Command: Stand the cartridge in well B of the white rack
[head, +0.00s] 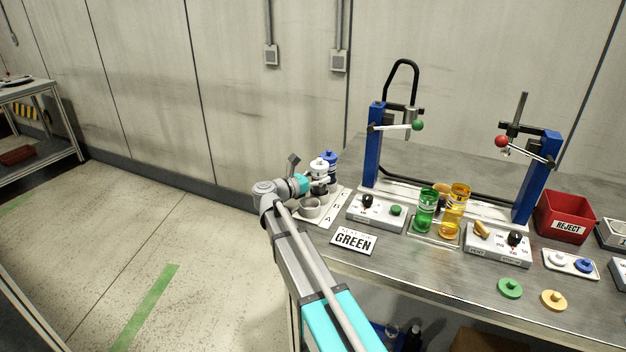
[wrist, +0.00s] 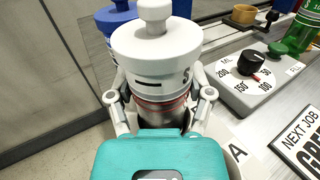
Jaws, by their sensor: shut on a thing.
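The cartridge (wrist: 158,55) has a white lid with a knob and a red band below it. My gripper (wrist: 160,108) is shut on it, one finger on each side. It looks about upright. In the head view my gripper (head: 308,183) is at the rack's left side, with the cartridge's white top (head: 319,166) beyond it. The white rack (head: 329,219) carries the letters A, B and C along its right side. A grey round cup-like well (head: 310,207) shows at its near end. The cartridge's base is hidden, so I cannot tell whether it is in a well.
A blue-topped cartridge (head: 330,158) stands close behind the held one. A grey dial box (head: 376,212) and a "GREEN" sign (head: 353,242) are to the right. Green (head: 425,210) and amber (head: 455,210) cylinders stand farther right. The bench's left edge is close to the rack.

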